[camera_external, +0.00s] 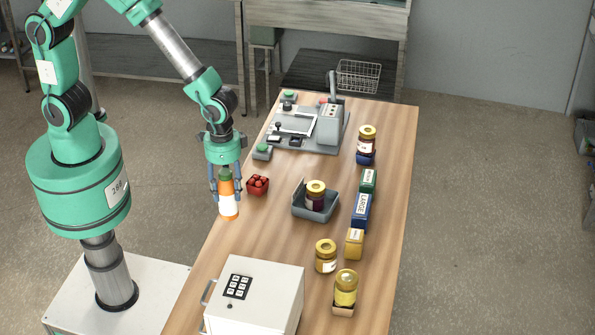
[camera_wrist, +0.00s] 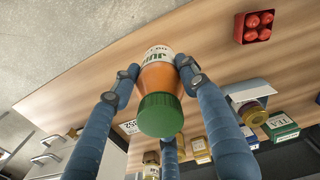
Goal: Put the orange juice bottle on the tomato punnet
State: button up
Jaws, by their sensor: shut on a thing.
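The orange juice bottle (camera_external: 227,196) has an orange and white body and a green cap, and it hangs upright or nearly so at the table's left edge. My gripper (camera_external: 226,178) is shut on it. In the wrist view the bottle (camera_wrist: 158,88) sits between the blue fingers of my gripper (camera_wrist: 156,76), green cap toward the camera. The tomato punnet (camera_external: 258,185), a small red tray of red tomatoes, stands on the table just right of the bottle, apart from it. It also shows at the upper right of the wrist view (camera_wrist: 258,26).
A grey bin (camera_external: 318,211) holding a dark jar stands right of the punnet. Several jars and boxes line the table's right side. A white safe (camera_external: 253,297) stands at the near end, and a grey machine (camera_external: 308,127) at the far end. Bare wood surrounds the punnet.

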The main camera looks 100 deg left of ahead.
jog(key=s+a+r+m+p, duration=0.1)
jog(key=s+a+r, duration=0.3)
jog(key=s+a, duration=0.8)
jog(key=a, duration=0.3)
jog(key=shift+s+a+m+p, duration=0.3)
jog(key=shift+s+a, duration=0.05)
jog(key=shift+a, duration=0.05)
jog(key=shift+w+r, duration=0.1)
jog(key=shift+w, duration=0.05)
jog(key=w+a, duration=0.1)
jog(key=w, duration=0.6)
jog(key=w+a+f, duration=0.1)
jog(key=w+a, duration=0.1)
jog(key=w, duration=0.6)
jog(key=shift+w+a+f+p, duration=0.2)
jog(key=shift+a+f+p, duration=0.05)
jog(key=shift+p, duration=0.1)
jog(key=shift+f, duration=0.1)
jog(key=shift+f, duration=1.65)
jog(key=shift+f, duration=0.2)
